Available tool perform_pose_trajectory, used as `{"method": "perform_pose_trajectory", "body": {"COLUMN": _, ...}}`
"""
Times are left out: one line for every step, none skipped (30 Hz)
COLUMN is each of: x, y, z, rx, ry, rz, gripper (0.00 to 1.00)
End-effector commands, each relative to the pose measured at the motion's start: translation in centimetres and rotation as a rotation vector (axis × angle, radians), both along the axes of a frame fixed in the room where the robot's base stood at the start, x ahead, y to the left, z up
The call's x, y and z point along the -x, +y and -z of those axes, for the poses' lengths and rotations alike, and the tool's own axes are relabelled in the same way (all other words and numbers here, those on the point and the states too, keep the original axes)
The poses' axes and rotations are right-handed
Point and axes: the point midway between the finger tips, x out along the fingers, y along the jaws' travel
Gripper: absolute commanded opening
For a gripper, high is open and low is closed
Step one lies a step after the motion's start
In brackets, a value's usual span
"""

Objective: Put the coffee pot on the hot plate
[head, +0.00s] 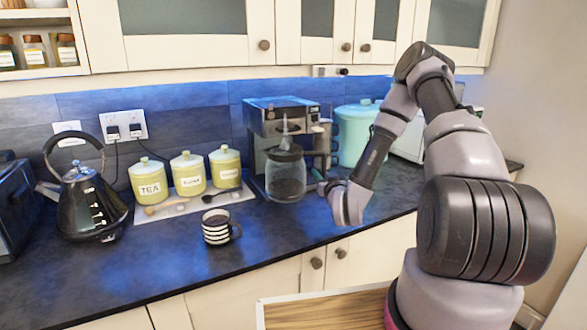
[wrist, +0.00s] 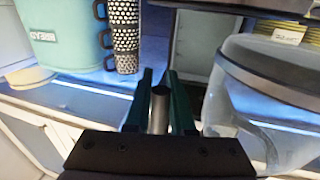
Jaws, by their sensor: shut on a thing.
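The glass coffee pot (head: 285,178) with a dark lid is upright in front of the coffee machine (head: 262,128). My gripper (head: 320,181) is at the pot's right side, shut on its handle. In the wrist view the green fingers (wrist: 160,95) close around the thin handle (wrist: 160,108), and the pot's clear body (wrist: 268,105) is at the right. The pot hides most of the machine's base, so I cannot see the hot plate clearly. I cannot tell whether the pot touches the counter or is slightly raised.
Stacked patterned mugs (wrist: 124,38) and a turquoise bread bin (head: 356,130) stand right of the machine. A striped mug (head: 216,228) is on the counter (head: 150,270) at front left. Yellow canisters (head: 187,173), a spoon tray and a black kettle (head: 88,205) are further left.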

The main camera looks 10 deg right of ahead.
Motion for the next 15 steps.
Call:
{"method": "perform_pose_trajectory", "body": {"x": -1.5, "y": 0.2, "z": -0.2, "rx": 0.002, "ry": -0.008, "rz": -0.002, "gripper": 0.00}}
{"method": "perform_pose_trajectory", "body": {"x": -2.3, "y": 0.3, "z": -0.2, "rx": 0.002, "ry": -0.008, "rz": -0.001, "gripper": 0.00}}
{"method": "perform_pose_trajectory", "body": {"x": -3.3, "y": 0.4, "z": -0.3, "rx": 0.002, "ry": -0.008, "rz": -0.002, "gripper": 0.00}}
{"method": "perform_pose_trajectory", "body": {"x": -4.1, "y": 0.4, "z": -0.2, "rx": 0.002, "ry": -0.008, "rz": -0.002, "gripper": 0.00}}
{"method": "perform_pose_trajectory", "body": {"x": -5.0, "y": 0.4, "z": -0.2, "rx": 0.002, "ry": -0.008, "rz": 0.000, "gripper": 0.00}}
{"method": "perform_pose_trajectory", "body": {"x": -6.0, "y": 0.6, "z": -0.3, "rx": 0.003, "ry": -0.008, "rz": -0.001, "gripper": 0.00}}
{"method": "perform_pose_trajectory", "body": {"x": -6.8, "y": 0.6, "z": -0.2, "rx": 0.002, "ry": -0.007, "rz": -0.001, "gripper": 0.00}}
{"method": "perform_pose_trajectory", "body": {"x": -7.5, "y": 0.7, "z": -0.2, "rx": 0.002, "ry": -0.008, "rz": -0.001, "gripper": 0.00}}
{"method": "perform_pose_trajectory", "body": {"x": -8.5, "y": 0.7, "z": -0.2, "rx": 0.001, "ry": -0.007, "rz": 0.000, "gripper": 0.00}}
{"method": "perform_pose_trajectory", "body": {"x": -9.1, "y": 0.8, "z": -0.2, "rx": 0.002, "ry": -0.006, "rz": 0.000, "gripper": 0.00}}
{"method": "perform_pose_trajectory", "body": {"x": -9.7, "y": 0.8, "z": -0.2, "rx": 0.002, "ry": -0.006, "rz": 0.000, "gripper": 0.00}}
{"method": "perform_pose_trajectory", "body": {"x": -10.4, "y": 0.9, "z": -0.2, "rx": 0.002, "ry": -0.006, "rz": 0.000, "gripper": 0.00}}
{"method": "perform_pose_trajectory", "body": {"x": -10.8, "y": 0.9, "z": -0.2, "rx": 0.002, "ry": -0.005, "rz": 0.000, "gripper": 0.00}}
{"method": "perform_pose_trajectory", "body": {"x": -11.1, "y": 0.9, "z": -0.1, "rx": 0.002, "ry": -0.004, "rz": 0.000, "gripper": 0.00}}
{"method": "perform_pose_trajectory", "body": {"x": -11.5, "y": 0.9, "z": -0.1, "rx": 0.002, "ry": -0.004, "rz": 0.001, "gripper": 0.00}}
